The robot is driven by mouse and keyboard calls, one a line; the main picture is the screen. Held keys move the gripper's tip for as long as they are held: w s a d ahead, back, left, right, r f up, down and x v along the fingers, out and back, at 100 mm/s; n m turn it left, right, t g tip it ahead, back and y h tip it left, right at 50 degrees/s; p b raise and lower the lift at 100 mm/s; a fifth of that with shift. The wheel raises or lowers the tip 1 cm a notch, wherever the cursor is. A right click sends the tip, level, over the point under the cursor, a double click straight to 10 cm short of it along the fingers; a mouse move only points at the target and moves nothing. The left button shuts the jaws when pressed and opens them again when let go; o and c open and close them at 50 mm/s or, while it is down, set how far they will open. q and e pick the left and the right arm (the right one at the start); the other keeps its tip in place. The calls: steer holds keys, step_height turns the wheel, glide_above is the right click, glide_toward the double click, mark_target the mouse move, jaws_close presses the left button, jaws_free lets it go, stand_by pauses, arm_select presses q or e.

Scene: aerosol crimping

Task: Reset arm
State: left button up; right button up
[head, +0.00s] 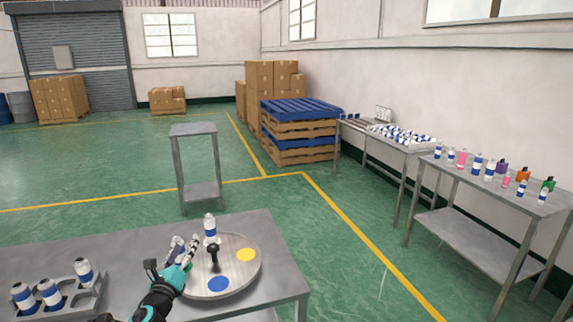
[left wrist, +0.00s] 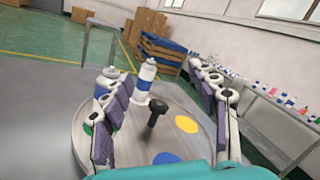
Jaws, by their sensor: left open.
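My left gripper (head: 183,252) reaches over the left side of a round grey turntable (head: 244,275) on the near table. In the left wrist view its two fingers (left wrist: 165,110) are spread wide with nothing between the pads. A white and blue aerosol can (head: 210,230) stands upright near the turntable's far edge, beyond the fingers; it also shows in the left wrist view (left wrist: 146,80). A black knob on a post (head: 214,257) rises from the turntable's middle. Yellow (head: 246,255) and blue (head: 218,284) spots on the turntable are bare. My right gripper is out of view.
A grey rack (head: 70,301) with several white and blue cans stands at the near left of the table (head: 115,259). A small empty stand (head: 194,130) is beyond it. Side tables at right hold bottles and a tray of cans (head: 404,136). The floor between is clear.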

arm_select(q)
steer(key=s+r+n+g+y, duration=0.45)
steer(key=s+n, duration=0.55)
steer(key=n, duration=0.6)
steer(key=s+d+f+n+g+h, duration=0.1)
steer(key=s+d+f+n, duration=0.3)
steer(key=s, duration=0.4)
steer(key=s+d+f+n+g+h, duration=0.2)
steer(key=s+d+f+n+g, duration=0.2)
steer(key=s, duration=0.4)
steer(key=s+d+f+n+g+h, duration=0.1)
steer(key=s+d+f+n+g, duration=0.1)
steer(key=s+d+f+n, duration=0.3)
steer(key=s+d, duration=0.2)
steer(key=s, duration=0.1)
steer(key=shift+s+f+n+g, duration=0.15)
steer(key=shift+f+n+g, duration=0.15)
steer(key=shift+f+g, duration=0.1)
steer(key=shift+h, duration=0.25)
